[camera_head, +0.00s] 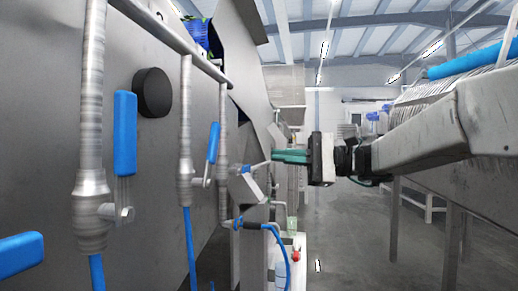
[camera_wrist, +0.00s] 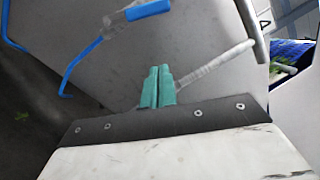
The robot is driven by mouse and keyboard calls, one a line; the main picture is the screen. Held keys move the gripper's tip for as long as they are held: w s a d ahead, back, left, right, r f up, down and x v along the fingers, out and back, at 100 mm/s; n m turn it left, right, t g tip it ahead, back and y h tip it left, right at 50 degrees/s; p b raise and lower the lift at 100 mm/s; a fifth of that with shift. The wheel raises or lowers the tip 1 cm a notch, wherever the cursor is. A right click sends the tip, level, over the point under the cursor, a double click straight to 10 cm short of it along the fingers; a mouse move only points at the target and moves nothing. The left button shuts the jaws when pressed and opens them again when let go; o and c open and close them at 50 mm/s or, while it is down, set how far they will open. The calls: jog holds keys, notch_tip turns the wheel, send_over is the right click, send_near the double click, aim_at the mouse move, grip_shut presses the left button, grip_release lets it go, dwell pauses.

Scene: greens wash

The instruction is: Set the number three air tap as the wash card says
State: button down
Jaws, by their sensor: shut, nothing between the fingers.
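Several air taps with blue handles sit on vertical grey pipes along the steel panel at left in the head view. The nearest handle (camera_head: 125,133) stands upright, another handle (camera_head: 213,142) is tilted slightly, and a third handle (camera_head: 20,248) lies nearly level at the lower left edge. I cannot read any tap number, and no readable wash card shows. My gripper (camera_head: 274,157) has its teal fingers together and empty, beyond these taps. In the wrist view the fingers (camera_wrist: 157,86) are beside a grey rod (camera_wrist: 215,65); whether they touch it I cannot tell.
A blue handle (camera_wrist: 148,10) with a blue hose lies beyond the fingers in the wrist view. A blue hose (camera_head: 286,262) hangs below the gripper in the head view. A black round knob (camera_head: 152,92) sticks out of the panel. The grey floor (camera_head: 350,250) at centre right is open.

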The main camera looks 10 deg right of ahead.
aim_at(217, 136)
jog(key=s+a+r, duration=0.2)
jog(key=a, duration=0.9)
jog(key=shift+s+a+r, duration=0.15)
jog(key=shift+s, duration=0.1)
jog(key=s+r+n, duration=0.1)
jog(key=s+n, duration=0.1)
jog(key=n, duration=0.1)
jog(key=shift+s+a+r+h, duration=0.15)
jog(key=shift+a+r+h, duration=0.15)
jog(key=shift+a+r, duration=0.1)
jog(key=shift+s+a, duration=0.1)
jog(key=shift+s, duration=0.25)
jog(key=shift+r, duration=0.1)
jog(key=shift+g, duration=0.4)
